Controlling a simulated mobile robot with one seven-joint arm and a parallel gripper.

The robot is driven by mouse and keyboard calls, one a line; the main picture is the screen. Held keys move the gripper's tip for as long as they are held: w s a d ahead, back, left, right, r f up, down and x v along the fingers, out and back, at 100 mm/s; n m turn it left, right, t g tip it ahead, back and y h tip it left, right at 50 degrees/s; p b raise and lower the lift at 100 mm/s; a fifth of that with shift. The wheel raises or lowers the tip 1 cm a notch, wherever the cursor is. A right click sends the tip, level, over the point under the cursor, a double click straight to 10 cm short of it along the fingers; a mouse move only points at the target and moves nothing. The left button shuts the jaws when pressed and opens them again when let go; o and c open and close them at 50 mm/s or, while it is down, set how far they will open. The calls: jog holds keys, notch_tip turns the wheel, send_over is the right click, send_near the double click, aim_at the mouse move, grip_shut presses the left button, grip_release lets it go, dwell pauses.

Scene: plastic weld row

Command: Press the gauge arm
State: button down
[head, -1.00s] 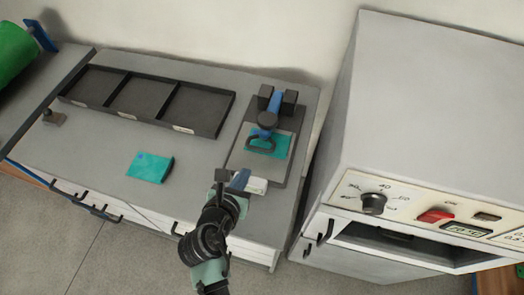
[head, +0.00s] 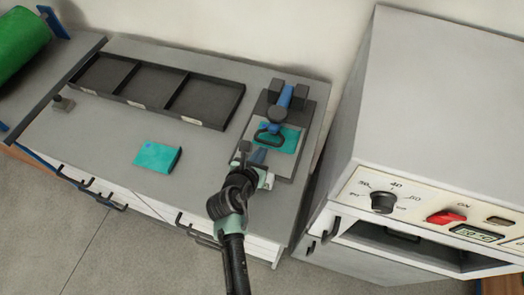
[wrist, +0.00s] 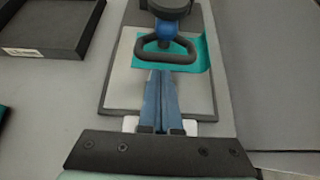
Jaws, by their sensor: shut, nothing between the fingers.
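The gauge arm (head: 285,98) is blue with a black loop handle (head: 267,134) at its front end, and stands over a grey plate (head: 277,164). A teal piece (head: 288,141) lies on the plate beneath the handle. In the wrist view the loop handle (wrist: 165,53) is just ahead of my fingertips, with the teal piece (wrist: 200,60) behind and under it. My gripper (head: 257,157) is shut and empty, over the front part of the plate. In the wrist view its blue fingers (wrist: 159,75) point at the handle; whether they touch it I cannot tell.
A black three-compartment tray (head: 150,92) stands empty at the back of the bench. A second teal piece (head: 157,156) lies on the open bench top left of my gripper. A small stamp-like object (head: 62,103) is at far left. A large grey oven (head: 440,110) stands at right.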

jog(key=shift+w+d+f, duration=0.2)
jog(key=shift+w+f, duration=0.15)
jog(key=shift+w, duration=0.15)
jog(key=shift+r, duration=0.2)
